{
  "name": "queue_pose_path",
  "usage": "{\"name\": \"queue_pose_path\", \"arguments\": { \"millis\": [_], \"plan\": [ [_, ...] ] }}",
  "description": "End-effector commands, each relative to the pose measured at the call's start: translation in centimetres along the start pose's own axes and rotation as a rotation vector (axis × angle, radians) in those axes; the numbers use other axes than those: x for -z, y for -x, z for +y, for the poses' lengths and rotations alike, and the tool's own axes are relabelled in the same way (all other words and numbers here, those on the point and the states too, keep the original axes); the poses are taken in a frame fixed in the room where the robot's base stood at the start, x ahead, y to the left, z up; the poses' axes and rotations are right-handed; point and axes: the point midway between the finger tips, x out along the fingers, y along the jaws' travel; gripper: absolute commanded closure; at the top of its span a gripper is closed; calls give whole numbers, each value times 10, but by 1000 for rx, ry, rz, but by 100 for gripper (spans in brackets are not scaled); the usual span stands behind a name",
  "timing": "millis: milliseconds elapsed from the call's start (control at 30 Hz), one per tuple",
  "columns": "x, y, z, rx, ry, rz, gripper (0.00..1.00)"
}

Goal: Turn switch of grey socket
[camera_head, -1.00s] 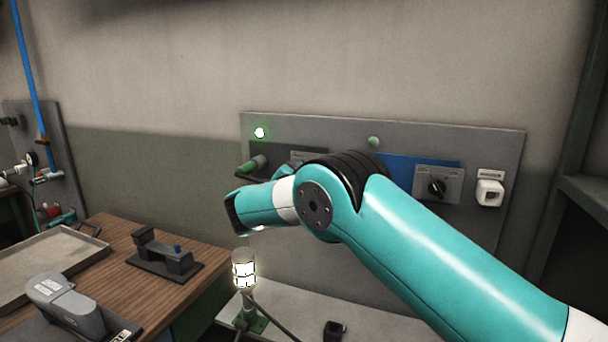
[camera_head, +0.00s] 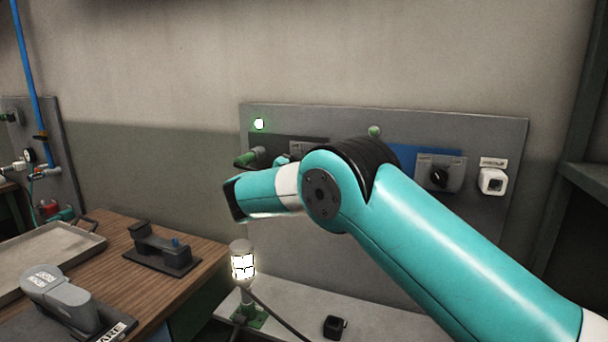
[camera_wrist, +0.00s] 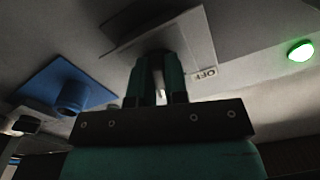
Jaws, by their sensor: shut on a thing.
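My gripper (camera_wrist: 159,82) shows in the wrist view with its two teal fingers shut on the small pale switch (camera_wrist: 158,70), which shows only as a sliver between them. The fingers point at a grey switch plate (camera_wrist: 193,40), and an OFF label (camera_wrist: 205,73) sits beside them. In the head view the dark grey socket (camera_head: 280,142) is at the panel's left, with a green plug (camera_head: 247,159) in it. Its switch plate (camera_head: 312,147) is partly hidden by my arm, and my fingers there are mostly hidden too.
A blue socket (camera_wrist: 62,88) lies to the left in the wrist view. Another black switch (camera_head: 440,176) and a white socket (camera_head: 492,181) are at the right. A lit caged lamp (camera_head: 243,265) stands below my arm.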

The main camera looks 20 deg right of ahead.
Motion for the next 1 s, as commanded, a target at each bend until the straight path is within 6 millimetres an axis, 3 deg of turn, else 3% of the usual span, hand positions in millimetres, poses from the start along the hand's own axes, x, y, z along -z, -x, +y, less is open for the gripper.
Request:
{"name": "queue_pose_path", "arguments": {
  "millis": [600, 1000],
  "plan": [
    [0, 0, 3, -1, 582, -2, 100],
    [1, 0, 4, -1, 850, -2, 100]
  ]
}}
